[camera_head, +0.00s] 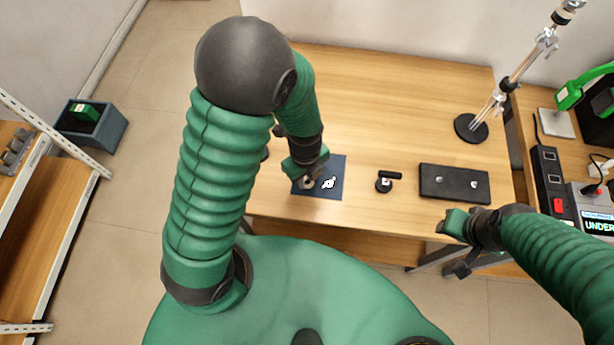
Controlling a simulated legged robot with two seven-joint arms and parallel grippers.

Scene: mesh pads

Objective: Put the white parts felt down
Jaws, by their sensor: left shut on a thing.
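A dark blue square felt (334,167) with a white figure on its middle is near the front edge of the wooden table. It looks flat; whether it touches the table all over I cannot tell. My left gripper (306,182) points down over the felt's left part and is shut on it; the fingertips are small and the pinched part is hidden. My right gripper (453,223) is in front of the table's edge, below the black board, away from the felt. Its finger gap cannot be made out.
The wooden table (390,110) has free room behind the felt. A lamp base (471,128) stands at the back right. A dark bin (108,130) is on the left floor.

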